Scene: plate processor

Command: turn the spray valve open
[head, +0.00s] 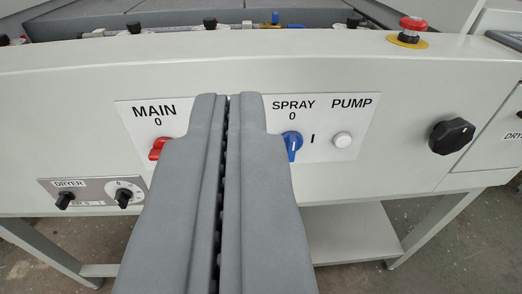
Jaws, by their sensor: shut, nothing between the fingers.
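My gripper (230,98) fills the middle of the head view, its two grey fingers shut together with nothing between them. Its tips are over the white label panel (265,110), between the MAIN and SPRAY labels. The blue knob (293,146) under SPRAY is just right of my right finger, which hides its left part. Its white mark looks roughly upright, towards the 0; an I is printed to its right. Behind the panel's top edge is a small brass fitting with a blue part (275,18); I cannot tell whether this is a valve.
A red knob (158,149) under MAIN is partly hidden by my left finger. A white PUMP button (342,140), a large black knob (452,136) and a red emergency button (412,27) are to the right. A dryer panel (92,192) with black knobs is lower left.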

